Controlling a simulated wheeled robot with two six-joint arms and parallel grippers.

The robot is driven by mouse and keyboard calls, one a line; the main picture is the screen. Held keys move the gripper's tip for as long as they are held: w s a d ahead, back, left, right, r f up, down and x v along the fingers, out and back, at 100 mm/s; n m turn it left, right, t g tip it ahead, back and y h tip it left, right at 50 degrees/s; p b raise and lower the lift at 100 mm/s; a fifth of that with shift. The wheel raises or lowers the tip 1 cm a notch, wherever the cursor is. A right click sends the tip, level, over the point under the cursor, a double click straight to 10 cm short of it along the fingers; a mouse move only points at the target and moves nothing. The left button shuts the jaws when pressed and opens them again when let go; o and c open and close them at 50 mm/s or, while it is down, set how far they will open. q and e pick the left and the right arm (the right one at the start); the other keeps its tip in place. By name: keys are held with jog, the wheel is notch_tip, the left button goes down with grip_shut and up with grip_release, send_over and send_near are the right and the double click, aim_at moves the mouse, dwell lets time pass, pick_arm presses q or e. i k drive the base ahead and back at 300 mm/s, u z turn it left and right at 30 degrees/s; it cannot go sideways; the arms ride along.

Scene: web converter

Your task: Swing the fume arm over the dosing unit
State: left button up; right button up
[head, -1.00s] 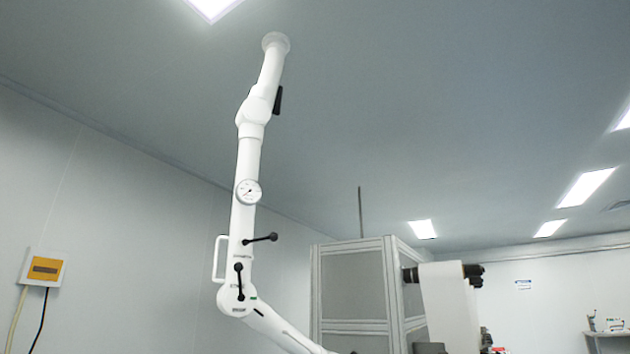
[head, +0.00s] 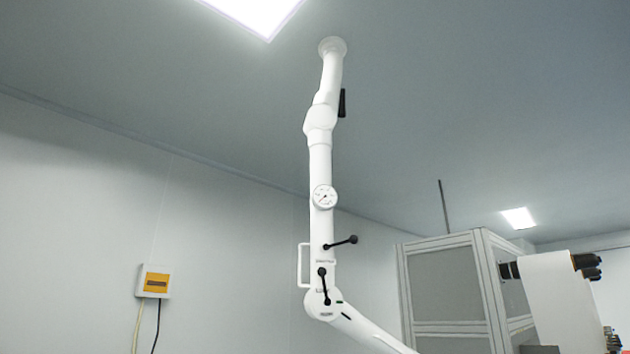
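The white fume arm (head: 320,160) hangs from the ceiling in the middle of the head view. It has a round gauge (head: 324,196), black clamp levers (head: 341,242) and a white loop handle (head: 303,265) on its left side. Below the elbow joint (head: 324,304) its lower tube slants down to the right and leaves the frame at the bottom, so its hood end is out of view. I cannot make out the dosing unit. Neither of my grippers is in view.
A grey-panelled machine enclosure (head: 448,285) stands at the lower right, with a white web (head: 558,300) over dark rollers beside it. A yellow and white electrical box (head: 154,281) is on the left wall. The space left of the fume arm looks clear.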

aim_at(321, 119)
jog(key=u, duration=0.55)
jog(key=i, duration=1.95)
jog(key=z, duration=0.35)
